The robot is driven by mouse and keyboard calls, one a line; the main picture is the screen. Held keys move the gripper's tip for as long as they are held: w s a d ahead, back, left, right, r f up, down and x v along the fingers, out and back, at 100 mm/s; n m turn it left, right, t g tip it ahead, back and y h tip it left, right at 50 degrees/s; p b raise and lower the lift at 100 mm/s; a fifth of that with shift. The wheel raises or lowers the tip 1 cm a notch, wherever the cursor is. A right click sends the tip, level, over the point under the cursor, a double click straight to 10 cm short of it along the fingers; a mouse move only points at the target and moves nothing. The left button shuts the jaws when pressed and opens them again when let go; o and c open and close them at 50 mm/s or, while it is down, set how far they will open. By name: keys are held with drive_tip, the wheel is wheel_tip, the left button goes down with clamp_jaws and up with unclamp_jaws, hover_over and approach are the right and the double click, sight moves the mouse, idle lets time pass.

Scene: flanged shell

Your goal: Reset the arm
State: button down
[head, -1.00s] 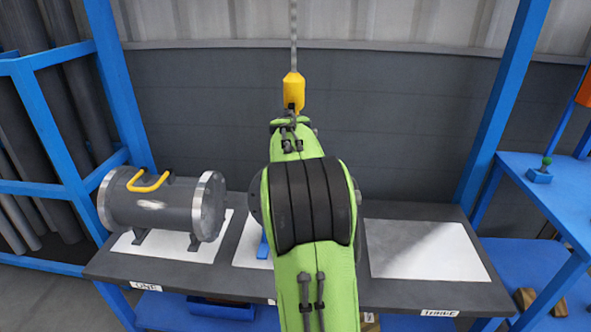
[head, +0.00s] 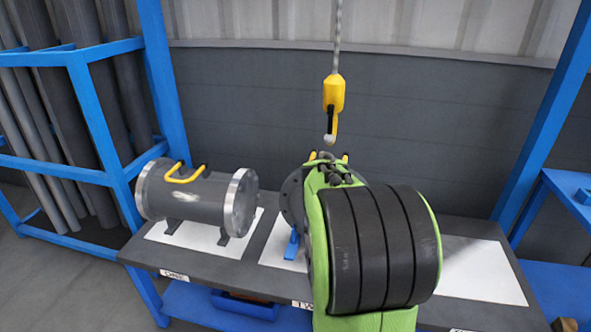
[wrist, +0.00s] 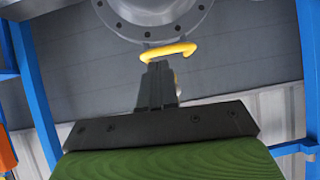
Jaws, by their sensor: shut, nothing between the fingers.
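My gripper (wrist: 158,72) shows in the wrist view with its dark fingers together and nothing between them. Its tips point at a yellow handle (wrist: 170,51) below a grey bolted flange (wrist: 165,12); I cannot tell whether they touch it. In the head view my green arm with its black ribbed joint covers the gripper and most of a second shell (head: 291,196) at the middle place. The fully visible flanged shell (head: 190,198), grey with a yellow handle, lies on its cradle on the left white pad.
A yellow hoist hook (head: 333,98) hangs on a chain just above my arm. The dark bench (head: 250,262) has a bare white pad (head: 480,272) at right. Blue posts (head: 165,80) and a pipe rack (head: 85,120) stand at left, a blue table (head: 570,190) at right.

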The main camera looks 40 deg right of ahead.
drive_tip(key=s+a+n+y, duration=0.3)
drive_tip(key=s+a, duration=0.3)
drive_tip(key=a, duration=0.7)
drive_tip(key=s+a+n+y, duration=0.4)
drive_tip(key=s+a, duration=0.1)
drive_tip(key=a, duration=0.7)
drive_tip(key=s+a+f+n+g+y, duration=0.1)
drive_tip(key=s+a+f+n+g, duration=0.15)
drive_tip(key=s+a, duration=0.6)
wheel_tip(320, 180, up, 15)
drive_tip(key=d+p, duration=0.2)
drive_tip(key=p, duration=1.3)
drive_tip(key=shift+s+d, duration=0.2)
drive_tip(key=shift+s, duration=0.25)
drive_tip(key=shift+n+t, duration=0.25)
